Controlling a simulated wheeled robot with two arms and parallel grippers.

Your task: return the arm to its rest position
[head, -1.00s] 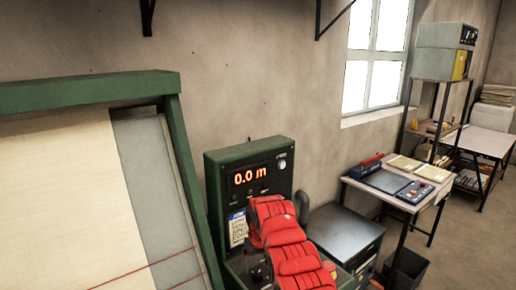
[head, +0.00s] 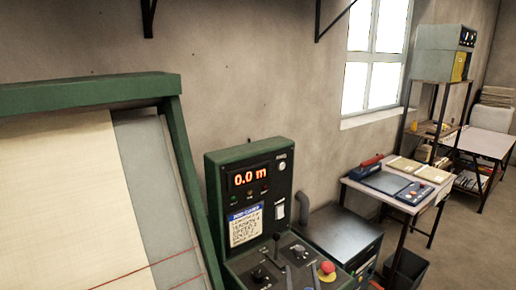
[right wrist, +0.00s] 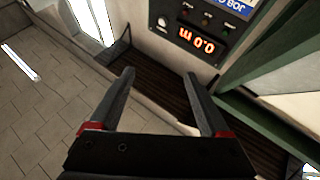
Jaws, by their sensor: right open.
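My right gripper (right wrist: 158,76) shows in the right wrist view. Its two dark fingers with red bases are spread apart, with nothing between them. The head view shows neither gripper and no part of either arm. A green control console (head: 245,160) with a red "0.0 m" display stands at the lower middle of the head view. The console (right wrist: 202,62) also shows upside down in the right wrist view, beyond the fingertips and apart from them. A pale cloth sheet (head: 60,200) with a red line lies on the green-framed board (head: 90,92) at the left.
The console's sloped panel carries levers (head: 282,252) and a red button (head: 327,268). A dark cabinet (head: 340,238) stands right of it. A small table (head: 390,207) with devices and papers stands farther right, below a window (head: 376,60). Open floor (head: 455,255) shows at the lower right.

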